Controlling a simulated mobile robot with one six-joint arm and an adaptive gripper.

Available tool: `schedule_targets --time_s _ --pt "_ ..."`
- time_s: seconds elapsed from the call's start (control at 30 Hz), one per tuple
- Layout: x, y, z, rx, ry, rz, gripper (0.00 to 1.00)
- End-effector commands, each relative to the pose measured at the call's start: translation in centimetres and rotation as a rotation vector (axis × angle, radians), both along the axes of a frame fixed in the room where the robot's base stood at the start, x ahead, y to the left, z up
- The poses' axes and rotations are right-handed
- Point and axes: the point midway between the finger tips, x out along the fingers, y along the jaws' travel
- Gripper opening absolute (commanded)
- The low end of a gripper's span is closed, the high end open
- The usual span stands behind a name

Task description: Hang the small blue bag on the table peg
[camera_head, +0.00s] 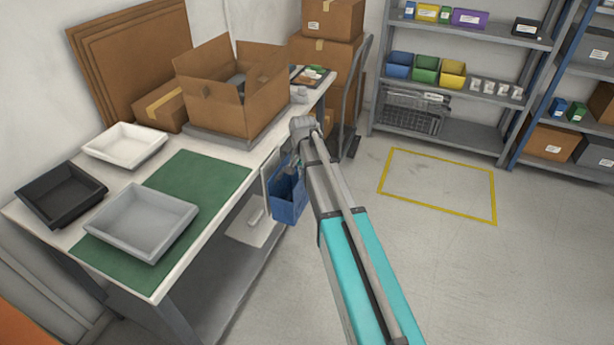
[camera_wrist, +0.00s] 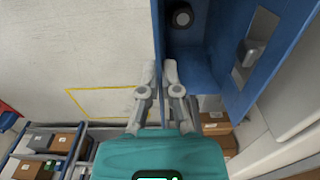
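The small blue bag (camera_head: 287,197) is at the near right edge of the table (camera_head: 225,205), below the top and beside a pale upright panel. In the wrist view the open-topped bag (camera_wrist: 225,92) holds a dark round item (camera_wrist: 182,17). A grey peg (camera_wrist: 250,52) shows within a rectangular opening in the bag's right-hand wall. I cannot tell how far it passes through. My gripper (camera_wrist: 161,72) has one finger on each side of the bag's left-hand wall, close together on it.
An open carton (camera_head: 230,105) and grey (camera_head: 140,250), black (camera_head: 62,218) and white (camera_head: 125,160) trays fill much of the tabletop. Stacked boxes (camera_head: 330,25) stand behind. Shelving (camera_head: 450,60) lines the back. The floor around the yellow outline (camera_head: 440,212) is clear.

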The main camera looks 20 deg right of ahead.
Motion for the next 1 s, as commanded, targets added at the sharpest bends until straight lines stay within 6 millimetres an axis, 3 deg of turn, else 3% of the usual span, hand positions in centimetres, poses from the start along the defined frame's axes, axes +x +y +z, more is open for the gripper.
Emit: schedule_targets --time_s 0.37,1.0 --pt "1.0 1.2 -0.6 0.0 0.0 0.001 0.0" --pt "0.9 1.2 -1.5 0.0 0.0 0.0 0.0"
